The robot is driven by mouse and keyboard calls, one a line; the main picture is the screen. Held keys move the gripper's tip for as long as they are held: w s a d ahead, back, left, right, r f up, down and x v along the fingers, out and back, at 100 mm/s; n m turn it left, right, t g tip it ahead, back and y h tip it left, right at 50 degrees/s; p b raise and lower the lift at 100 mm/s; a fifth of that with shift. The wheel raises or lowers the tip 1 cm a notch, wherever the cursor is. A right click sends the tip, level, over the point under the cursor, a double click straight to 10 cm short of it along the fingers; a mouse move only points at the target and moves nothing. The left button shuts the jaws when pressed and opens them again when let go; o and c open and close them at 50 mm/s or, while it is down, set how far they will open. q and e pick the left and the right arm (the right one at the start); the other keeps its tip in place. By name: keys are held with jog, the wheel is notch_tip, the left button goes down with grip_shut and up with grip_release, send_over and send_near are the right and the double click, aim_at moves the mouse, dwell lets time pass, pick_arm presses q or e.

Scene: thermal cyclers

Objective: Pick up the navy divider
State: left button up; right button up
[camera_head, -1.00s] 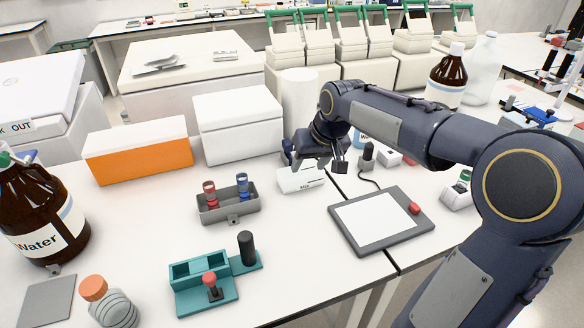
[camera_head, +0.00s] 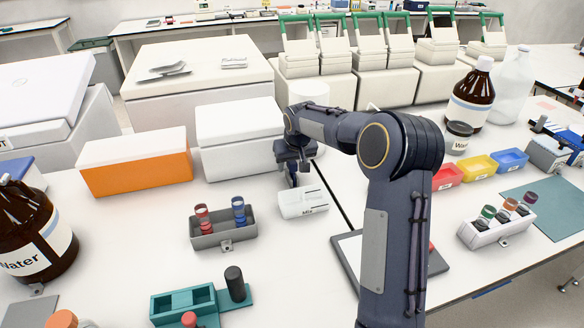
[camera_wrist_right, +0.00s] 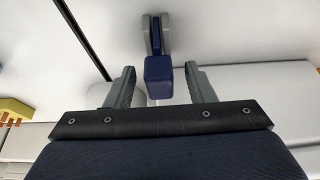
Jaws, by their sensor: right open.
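The navy divider (camera_wrist_right: 158,72) is a small upright block, navy with grey sides at its far end. In the right wrist view it lies between the two grey fingers of my right gripper (camera_wrist_right: 159,80), with a gap on each side. The fingers are open and do not close on it. In the head view my right gripper (camera_head: 294,166) points down at the back of the white table, just behind a small white box marked Mix (camera_head: 303,203). The gripper largely hides the divider there. My left gripper is not in view.
A white box (camera_head: 240,145) stands close left of my right gripper, with a white cylinder behind. A grey rack of tubes (camera_head: 222,232) and a teal holder (camera_head: 182,302) are in front to the left. My right arm covers part of a grey-framed pad (camera_head: 345,252).

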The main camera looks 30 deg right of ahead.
jog(key=shift+c, duration=0.4)
jog(key=c, duration=0.7)
jog(key=shift+r, duration=0.55)
notch_tip(320, 180, up, 2)
jog(key=shift+r, duration=0.2)
jog(key=s+a+r+b, duration=0.2)
jog(key=s+a+r, duration=0.7)
jog(key=a, duration=0.1)
jog(key=shift+a+r, duration=0.25)
jog(key=shift+a, duration=0.15)
